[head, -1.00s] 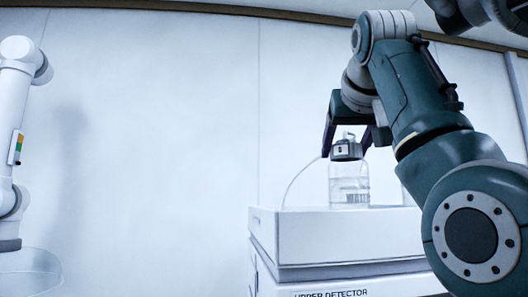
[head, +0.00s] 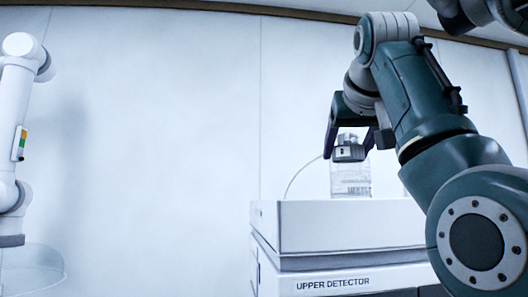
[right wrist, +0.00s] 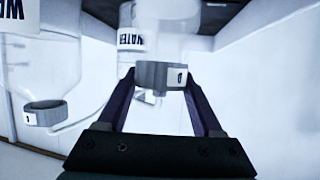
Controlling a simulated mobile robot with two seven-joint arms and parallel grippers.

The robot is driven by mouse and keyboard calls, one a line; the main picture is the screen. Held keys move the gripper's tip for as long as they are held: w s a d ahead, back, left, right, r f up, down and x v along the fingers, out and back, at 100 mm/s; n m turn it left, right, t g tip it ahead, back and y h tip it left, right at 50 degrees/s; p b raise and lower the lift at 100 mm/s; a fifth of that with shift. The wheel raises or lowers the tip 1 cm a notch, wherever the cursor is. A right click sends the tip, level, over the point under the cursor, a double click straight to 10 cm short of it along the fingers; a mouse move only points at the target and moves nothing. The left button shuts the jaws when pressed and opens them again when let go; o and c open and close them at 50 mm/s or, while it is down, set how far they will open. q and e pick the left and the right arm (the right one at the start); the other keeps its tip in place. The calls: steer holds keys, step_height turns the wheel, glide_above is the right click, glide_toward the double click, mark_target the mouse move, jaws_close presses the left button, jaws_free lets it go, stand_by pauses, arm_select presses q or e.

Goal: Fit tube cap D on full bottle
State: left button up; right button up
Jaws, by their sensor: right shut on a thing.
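My right gripper (head: 349,156) points down over the bottle and is shut on tube cap D, a grey ring-shaped cap (head: 349,153). In the right wrist view the cap (right wrist: 160,75) sits between the two fingers, with a white "D" tag on its side. The clear bottle (head: 350,182) stands upright on the upper detector, directly below the cap. It also shows in the right wrist view (right wrist: 165,14), beyond the cap, with a "WATER" label. The cap is at the bottle's top; I cannot tell whether it is seated. My left gripper is out of view.
The white upper detector (head: 340,230) carries the bottle. A thin tube (head: 300,176) curves down to its top from the cap area. Another bottle (right wrist: 55,18) and a tagged cap (right wrist: 45,114) show at left in the right wrist view. A white jointed arm (head: 18,120) stands far left.

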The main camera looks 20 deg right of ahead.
steer(key=shift+f, duration=0.1)
stand_by(0.3)
steer(key=shift+f+b, duration=0.35)
steer(key=shift+f, duration=0.1)
steer(key=o, duration=1.4)
steer(key=shift+o, duration=0.2)
step_height(320, 180, up, 3)
steer(key=shift+f+p, duration=0.15)
steer(key=shift+p, duration=1.1)
steer(key=shift+r, duration=2.2)
